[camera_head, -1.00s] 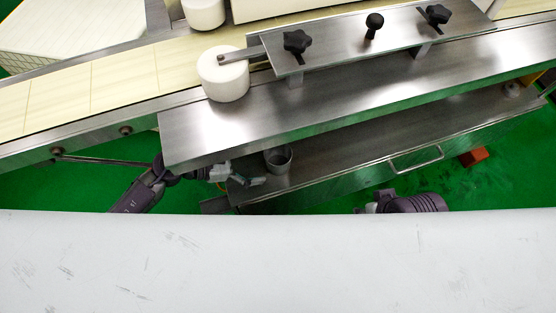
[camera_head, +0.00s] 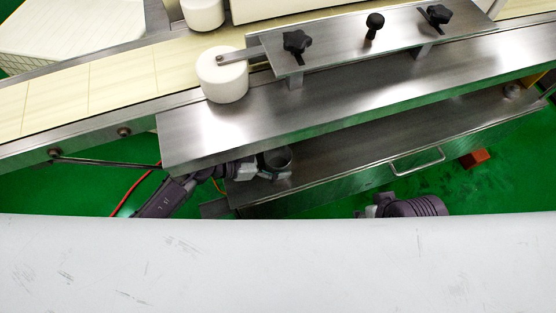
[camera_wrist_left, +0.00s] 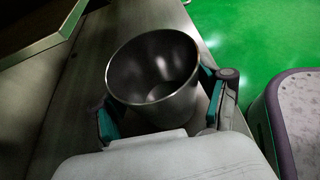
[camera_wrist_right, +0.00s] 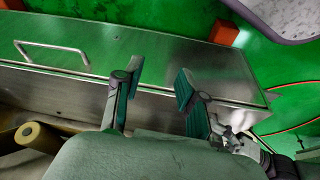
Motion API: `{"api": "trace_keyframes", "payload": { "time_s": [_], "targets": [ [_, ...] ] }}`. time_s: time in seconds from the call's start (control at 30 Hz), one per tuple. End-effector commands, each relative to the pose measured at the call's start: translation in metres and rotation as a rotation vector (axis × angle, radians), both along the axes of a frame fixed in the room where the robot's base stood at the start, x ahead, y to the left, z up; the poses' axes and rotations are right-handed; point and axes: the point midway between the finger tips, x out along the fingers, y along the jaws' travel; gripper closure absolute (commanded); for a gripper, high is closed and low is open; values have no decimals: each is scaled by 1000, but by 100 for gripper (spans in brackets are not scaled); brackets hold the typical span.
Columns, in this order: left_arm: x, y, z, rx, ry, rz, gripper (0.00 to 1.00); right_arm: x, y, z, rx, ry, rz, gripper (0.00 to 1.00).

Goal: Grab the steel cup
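The steel cup (camera_head: 277,160) stands on the lower steel shelf, near its left end. In the left wrist view the cup (camera_wrist_left: 154,72) is upright, empty and open at the top. My left gripper (camera_head: 270,173) is at the cup; its two fingers (camera_wrist_left: 166,105) lie on either side of it. The right finger looks close to the cup wall, while a small gap seems to show at the left one. Whether the pads touch is not clear. My right gripper (camera_wrist_right: 158,85) is open and empty in front of the steel cabinet front.
The upper steel shelf (camera_head: 330,95) overhangs the back of the lower shelf (camera_head: 340,150). A cabinet handle (camera_head: 417,160) sticks out at the front. An orange block (camera_head: 474,157) lies on the green floor at right. White cylinders (camera_head: 222,75) stand by the conveyor.

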Motion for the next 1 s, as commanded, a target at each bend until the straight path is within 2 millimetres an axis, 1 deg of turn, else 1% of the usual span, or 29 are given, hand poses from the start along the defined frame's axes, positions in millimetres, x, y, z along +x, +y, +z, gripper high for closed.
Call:
{"api": "trace_keyframes", "payload": {
  "time_s": [0.03,0.2,0.43,0.53,0.67,0.73,0.77,0.83,0.87,1.0],
  "targets": [
    [0,0,0,0,0,0,40,0,0,0,0,0,0,60],
    [0,0,0,0,0,0,68,0,0,0,0,0,0,60],
    [0,0,1,-1,0,0,69,0,0,0,0,0,0,60],
    [0,0,4,-1,-1,0,69,0,0,2,0,0,0,60],
    [0,1,16,0,-4,-2,69,0,0,8,0,0,0,60],
    [1,0,28,-1,-5,-2,69,0,0,13,0,-2,0,60],
    [1,0,33,-1,-4,-1,69,2,0,13,1,-5,-1,60],
    [1,0,49,0,-7,-3,69,9,2,-9,1,13,-1,60],
    [-7,-2,50,0,-2,-4,69,11,2,-19,1,18,0,60],
    [-35,-12,67,-1,0,-4,69,17,4,-62,-1,43,4,60]
  ]
}}
